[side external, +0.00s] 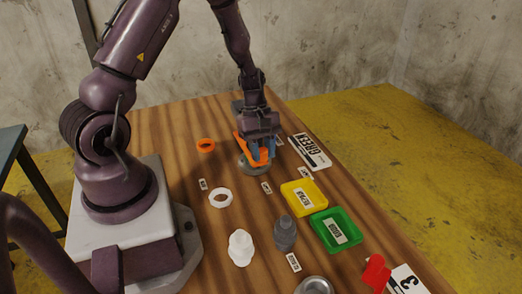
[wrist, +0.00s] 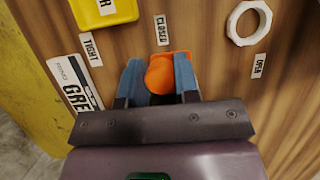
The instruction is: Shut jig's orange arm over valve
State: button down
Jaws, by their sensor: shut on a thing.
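The jig's orange arm (side external: 249,151) lies over a round grey base (side external: 256,169) near the middle of the table in the side external view. My gripper (side external: 262,150) points down at it, with blue fingers on either side. In the wrist view my gripper (wrist: 160,75) is shut on the orange arm (wrist: 160,70), whose rounded end shows between the fingers. A CLOSED label (wrist: 162,30) lies just beyond the arm's end. The valve cannot be made out; the arm and fingers cover that spot.
A yellow tray (side external: 287,190) and a green tray (side external: 316,218) stand to the right. A red part (side external: 376,273) lies near the right edge.

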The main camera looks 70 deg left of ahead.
jog(key=shift+w, duration=0.2)
jog(key=c, duration=0.8)
grip_release()
jog(key=shift+c, duration=0.2)
jog(key=shift+r, duration=0.1)
jog(key=v, duration=1.2)
jog(key=shift+a+r, duration=0.15)
jog(key=shift+r, duration=0.25)
jog(key=shift+s, duration=0.1)
